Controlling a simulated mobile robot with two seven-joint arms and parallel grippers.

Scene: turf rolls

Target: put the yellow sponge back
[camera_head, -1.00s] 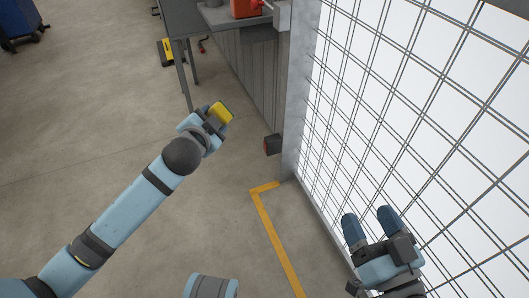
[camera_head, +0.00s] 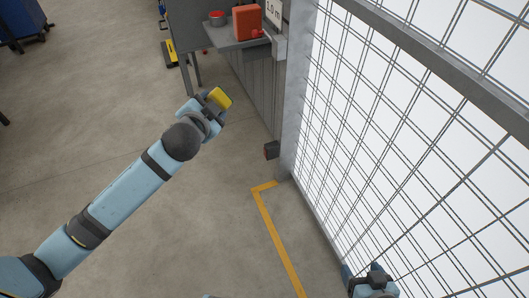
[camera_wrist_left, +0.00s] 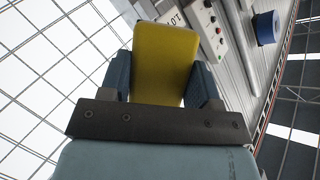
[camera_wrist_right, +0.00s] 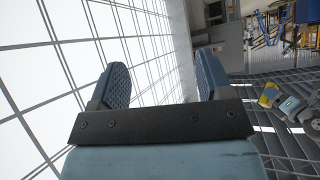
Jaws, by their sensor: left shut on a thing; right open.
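The yellow sponge (camera_head: 220,98) is held in my left gripper (camera_head: 213,103), out in front of me above the floor. In the left wrist view the sponge (camera_wrist_left: 164,62) stands between the two blue fingers of my left gripper (camera_wrist_left: 160,82), which press on its sides. My right gripper (camera_head: 362,270) is at the bottom right of the head view, beside the mesh fence, partly cut off by the frame edge. In the right wrist view my right gripper (camera_wrist_right: 165,85) has its fingers wide apart with nothing between them.
A grey shelf (camera_head: 238,42) ahead carries an orange-red box (camera_head: 247,22) and a round tin (camera_head: 217,18). A mesh fence (camera_head: 400,140) fills the right side. The floor (camera_head: 90,120) at left is clear.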

